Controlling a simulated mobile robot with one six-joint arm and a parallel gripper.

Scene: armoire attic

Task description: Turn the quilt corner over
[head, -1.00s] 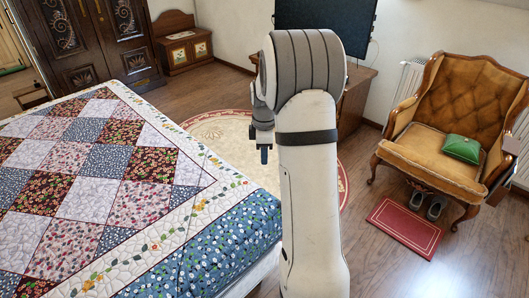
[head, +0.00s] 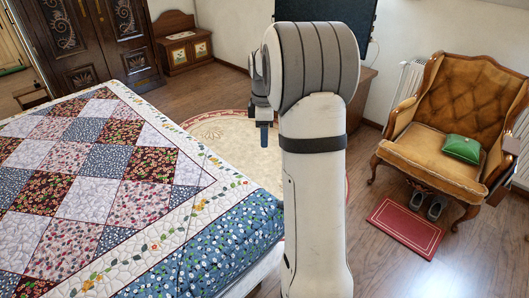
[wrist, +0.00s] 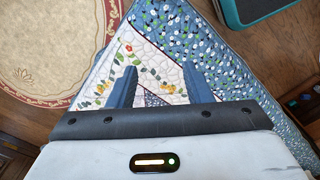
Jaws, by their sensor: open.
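The patchwork quilt (head: 130,200) covers the bed at the left of the head view. It has a white flowered border and a blue floral outer band (head: 225,240). In the wrist view a pointed part of the quilt (wrist: 160,60) lies beneath my gripper (wrist: 161,68), its tip toward the top. The two dark blue fingers are spread apart with nothing between them. The quilt shows between and beyond them; the gap in height is hard to judge. In the head view my gripper (head: 264,136) shows in part beside the arm, past the bed's edge in the picture.
A round beige rug (head: 215,127) lies on the wooden floor beside the bed. An orange armchair (head: 455,110) with a green cushion (head: 461,149) stands right, a red mat (head: 405,227) before it. A teal-edged object (wrist: 250,12) shows in the wrist view.

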